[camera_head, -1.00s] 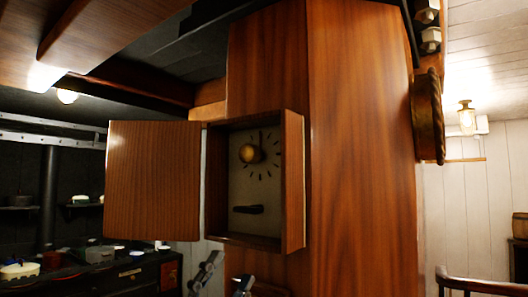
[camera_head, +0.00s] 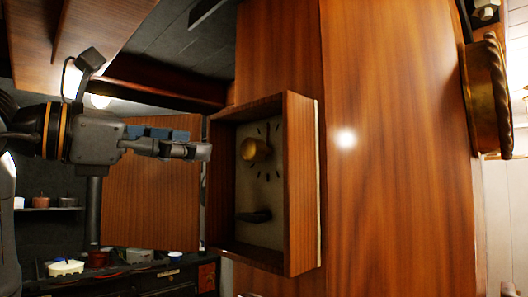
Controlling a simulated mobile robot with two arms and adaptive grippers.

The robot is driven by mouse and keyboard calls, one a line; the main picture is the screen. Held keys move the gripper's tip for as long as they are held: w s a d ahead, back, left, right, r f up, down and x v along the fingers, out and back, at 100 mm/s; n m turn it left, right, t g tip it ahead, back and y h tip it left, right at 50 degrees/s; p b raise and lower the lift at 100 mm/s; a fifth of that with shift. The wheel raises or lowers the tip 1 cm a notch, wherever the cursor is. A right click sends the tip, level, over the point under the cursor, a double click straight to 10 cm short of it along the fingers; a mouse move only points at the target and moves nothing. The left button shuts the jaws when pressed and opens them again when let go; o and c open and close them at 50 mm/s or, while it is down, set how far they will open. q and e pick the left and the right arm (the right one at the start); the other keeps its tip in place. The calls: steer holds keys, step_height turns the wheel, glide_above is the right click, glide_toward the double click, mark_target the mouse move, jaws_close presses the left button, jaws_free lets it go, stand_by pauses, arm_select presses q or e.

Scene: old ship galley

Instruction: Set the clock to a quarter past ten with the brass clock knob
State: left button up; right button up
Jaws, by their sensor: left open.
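A wooden clock box (camera_head: 301,190) is fixed to a wood-panelled column, with its wooden door (camera_head: 150,215) swung open to the left. Inside is a pale dial with dark tick marks (camera_head: 268,172). The round brass clock knob (camera_head: 256,149) stands out from the dial and hides part of it, so I cannot read the hands. A dark handle-like piece (camera_head: 254,215) sits lower on the dial. My left gripper (camera_head: 196,143) is open and empty in front of the door, just left of the box opening and apart from the knob. My right gripper is out of view.
The box's side walls stand out around the dial. A coiled-rope-edged brass round (camera_head: 488,97) is mounted at the right of the column. A counter with pots (camera_head: 66,267) lies behind at lower left. Wooden beams hang overhead at upper left.

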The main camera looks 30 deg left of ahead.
mark_target(246, 148)
arm_select(q)
steer(key=p+x, duration=0.1)
steer(key=x, duration=0.3)
steer(key=p+x, duration=0.1)
steer(key=x, duration=0.2)
steer(key=p+x, duration=0.1)
steer(key=x, duration=0.3)
steer(key=shift+w+a+r+p, duration=0.15)
steer(key=shift+w+p, duration=0.2)
steer(key=shift+w, duration=0.1)
steer(key=shift+x, duration=0.8)
steer(key=c, duration=1.2)
steer(key=shift+p, duration=0.35)
